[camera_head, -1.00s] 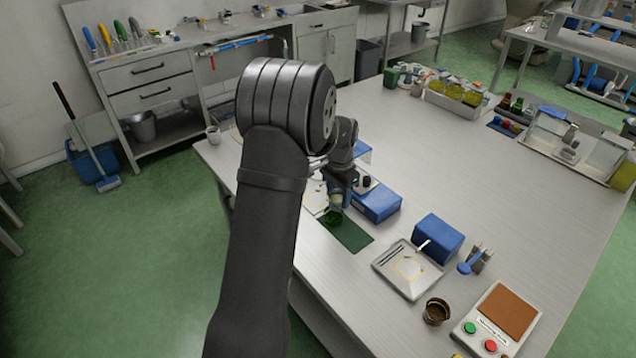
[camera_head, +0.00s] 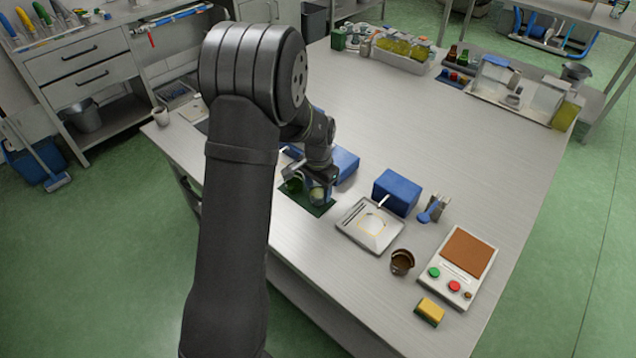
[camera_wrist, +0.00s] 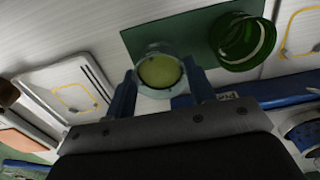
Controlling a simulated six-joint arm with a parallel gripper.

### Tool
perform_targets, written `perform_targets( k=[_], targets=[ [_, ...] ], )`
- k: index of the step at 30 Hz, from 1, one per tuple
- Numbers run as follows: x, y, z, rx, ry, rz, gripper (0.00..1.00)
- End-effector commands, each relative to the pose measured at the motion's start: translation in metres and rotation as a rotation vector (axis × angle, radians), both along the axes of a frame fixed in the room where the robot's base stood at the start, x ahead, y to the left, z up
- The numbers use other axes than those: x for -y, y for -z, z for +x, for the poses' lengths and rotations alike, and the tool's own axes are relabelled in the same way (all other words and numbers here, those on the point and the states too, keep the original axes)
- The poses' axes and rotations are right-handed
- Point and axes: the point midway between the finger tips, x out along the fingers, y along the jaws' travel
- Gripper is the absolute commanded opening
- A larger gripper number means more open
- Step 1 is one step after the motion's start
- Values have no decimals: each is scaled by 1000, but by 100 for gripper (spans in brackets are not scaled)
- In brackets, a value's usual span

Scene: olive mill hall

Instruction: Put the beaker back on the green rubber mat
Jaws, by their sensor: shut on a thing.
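My gripper (camera_wrist: 160,80) is shut on the beaker (camera_wrist: 159,71), a clear round vessel with yellow-green liquid, with one blue finger on each side. In the head view, my gripper (camera_head: 320,185) and the beaker (camera_head: 318,196) are over the green rubber mat (camera_head: 327,210), partly hidden by my arm. The mat (camera_wrist: 195,35) also shows in the wrist view, where the beaker overlaps its edge. I cannot tell whether the beaker touches the mat. A green, open-topped round vessel (camera_wrist: 243,42) stands on the mat beside the beaker; it also shows in the head view (camera_head: 293,185).
A blue box (camera_head: 343,164) stands just behind the mat. A white tray (camera_head: 352,235), another blue box (camera_head: 397,190), a brown cup (camera_head: 401,262) and a button panel (camera_head: 458,267) stand to the right.

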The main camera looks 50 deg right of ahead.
Motion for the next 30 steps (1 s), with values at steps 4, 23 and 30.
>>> perform_targets(
  k=[4, 23, 30],
  targets=[
    [0, 3, 0, 0, 0, 0, 33],
    [-1, 11, 0, 0, 0, 1, 33],
    [0, 10, 0, 0, 0, 0, 54]
  ],
)
